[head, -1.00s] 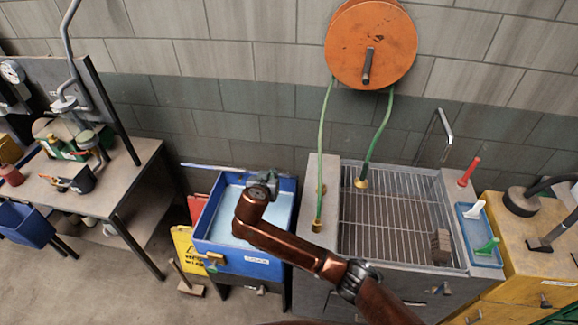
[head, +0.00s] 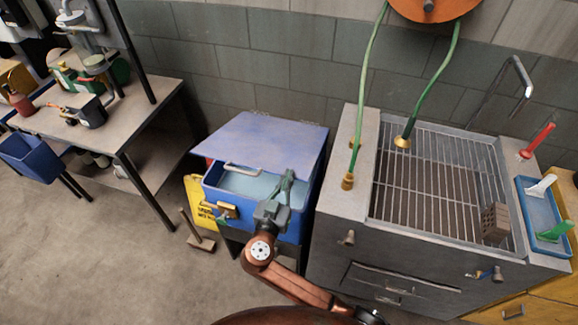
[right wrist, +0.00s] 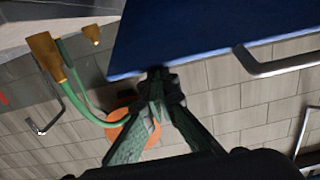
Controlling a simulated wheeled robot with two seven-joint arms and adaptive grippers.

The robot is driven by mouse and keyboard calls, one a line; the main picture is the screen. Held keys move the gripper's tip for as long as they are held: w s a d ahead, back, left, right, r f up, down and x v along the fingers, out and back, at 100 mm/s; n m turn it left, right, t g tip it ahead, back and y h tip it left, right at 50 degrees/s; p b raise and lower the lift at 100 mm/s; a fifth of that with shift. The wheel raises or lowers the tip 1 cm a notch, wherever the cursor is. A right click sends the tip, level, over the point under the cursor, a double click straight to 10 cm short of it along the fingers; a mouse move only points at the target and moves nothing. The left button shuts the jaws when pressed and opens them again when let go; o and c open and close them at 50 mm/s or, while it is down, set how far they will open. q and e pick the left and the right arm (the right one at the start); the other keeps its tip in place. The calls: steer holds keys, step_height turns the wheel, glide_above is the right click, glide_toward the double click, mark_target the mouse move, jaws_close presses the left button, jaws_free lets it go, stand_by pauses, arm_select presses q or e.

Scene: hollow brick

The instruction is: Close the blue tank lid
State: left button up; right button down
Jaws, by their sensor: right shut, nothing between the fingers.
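The blue tank (head: 255,228) stands left of the grey sink unit, with pale liquid showing inside. Its blue lid (head: 262,138) is hinged at the back and tilted partly down, with a gap at the front. A metal handle (head: 243,171) is on the lid's front edge. My right gripper (head: 288,174) is at the lid's front edge, right of the handle. In the right wrist view, the shut, empty fingers (right wrist: 157,78) meet or nearly touch the edge of the lid (right wrist: 205,35); contact is unclear. The handle (right wrist: 268,66) is beside them. My left gripper is out of view.
The sink unit (head: 335,225) with a metal grate (head: 435,175) and green hoses (head: 367,85) stands right of the tank. A yellow sign (head: 198,200) and a workbench (head: 125,125) are to the left. Open floor (head: 110,255) lies front left.

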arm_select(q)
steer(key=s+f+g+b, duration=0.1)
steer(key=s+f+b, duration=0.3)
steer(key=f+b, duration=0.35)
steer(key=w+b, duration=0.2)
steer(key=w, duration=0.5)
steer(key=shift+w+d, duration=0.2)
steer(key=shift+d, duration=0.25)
arm_select(e)
step_height(320, 180, down, 11)
steer(key=s+t, duration=0.1)
steer(key=s, duration=0.2)
steer(key=shift+a, duration=0.25)
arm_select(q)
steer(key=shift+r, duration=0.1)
arm_select(e)
steer(key=shift+f, duration=0.1)
